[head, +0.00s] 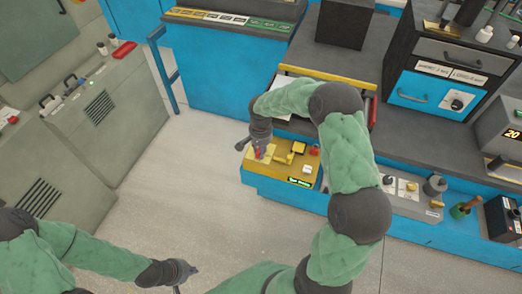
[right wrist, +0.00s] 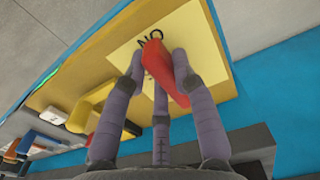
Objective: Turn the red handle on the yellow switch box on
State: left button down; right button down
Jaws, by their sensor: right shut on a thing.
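The yellow switch box (head: 249,177) stands on the blue bench edge in the middle of the head view. Its red handle (head: 258,153) shows as a small red bit under my right gripper (head: 255,149). In the right wrist view the red handle (right wrist: 168,78) lies between the dark fingers of my right gripper (right wrist: 160,62), which is shut on it. The handle lies near black "ON" lettering (right wrist: 151,37) on a pale yellow plate (right wrist: 192,30). The handle's base is partly hidden by the fingers. My left gripper (head: 178,276) hangs low over the floor, away from the box; its opening is unclear.
Yellow blocks (head: 284,158) and a red knob (head: 314,151) sit on the box beside the handle. Grey cabinets (head: 105,110) stand at left. The floor (head: 200,175) between is clear.

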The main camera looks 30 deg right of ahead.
dwell(0.3)
jog(key=c, duration=1)
grip_release()
jog(key=shift+r, duration=0.15)
notch_tip(320, 180, up, 12)
jog(key=shift+f, duration=0.15)
